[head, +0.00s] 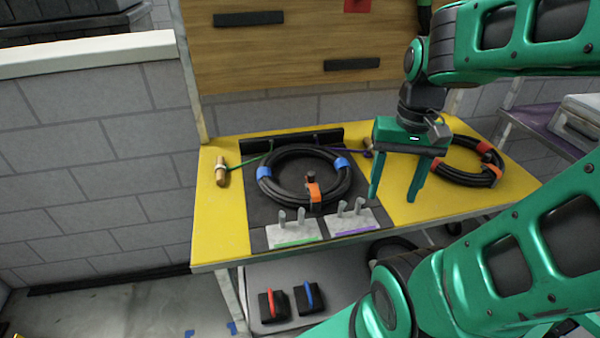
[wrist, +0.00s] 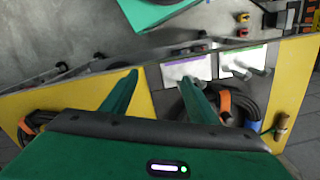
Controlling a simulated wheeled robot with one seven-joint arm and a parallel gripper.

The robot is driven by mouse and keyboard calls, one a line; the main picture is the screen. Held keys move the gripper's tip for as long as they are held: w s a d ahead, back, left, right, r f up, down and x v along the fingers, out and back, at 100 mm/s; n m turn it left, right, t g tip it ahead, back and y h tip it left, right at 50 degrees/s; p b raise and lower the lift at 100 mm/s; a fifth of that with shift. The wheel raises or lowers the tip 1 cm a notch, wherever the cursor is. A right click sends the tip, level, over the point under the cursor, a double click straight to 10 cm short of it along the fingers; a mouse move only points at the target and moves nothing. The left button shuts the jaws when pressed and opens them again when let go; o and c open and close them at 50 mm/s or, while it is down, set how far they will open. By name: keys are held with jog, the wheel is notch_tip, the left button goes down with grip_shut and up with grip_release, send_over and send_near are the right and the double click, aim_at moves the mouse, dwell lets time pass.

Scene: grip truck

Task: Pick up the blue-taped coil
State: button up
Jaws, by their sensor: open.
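The blue-taped coil (head: 297,200) is a black cable loop with two blue bands, lying flat on the dark mat in the middle of the yellow table. In the wrist view it (wrist: 255,95) is partly hidden behind a finger of my gripper. My gripper (head: 393,194) is open and empty. It hangs above the table between the blue-taped coil and the orange-taped coil (head: 455,178), to the right of the blue-taped coil and apart from it. An orange strap (head: 314,192) with a dark knob stands at the front of the blue-taped coil.
Two grey plates with upright pegs sit at the table's front, one green-edged (head: 293,233), one purple-edged (head: 351,221). A wooden handle (head: 220,174) lies left. A dark bar (head: 290,143) runs behind the coil. The yellow table (head: 222,234) is bare at front left.

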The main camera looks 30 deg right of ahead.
jog(key=w+r+m+g+y, duration=0.1)
jog(key=w+r+m+y, duration=0.15)
jog(key=w, duration=0.85)
jog(key=m, duration=0.3)
send_near(341, 178)
jog(key=shift+w+d+r+g+y, duration=0.15)
jog(key=shift+w+d+g+y, duration=0.1)
jog(key=shift+g+y, duration=0.2)
jog(key=x, duration=0.4)
jog(key=shift+a+f, duration=0.15)
jog(key=shift+f, duration=0.25)
jog(key=shift+x, duration=2.95)
jog(key=shift+w, duration=0.1)
grip_shut()
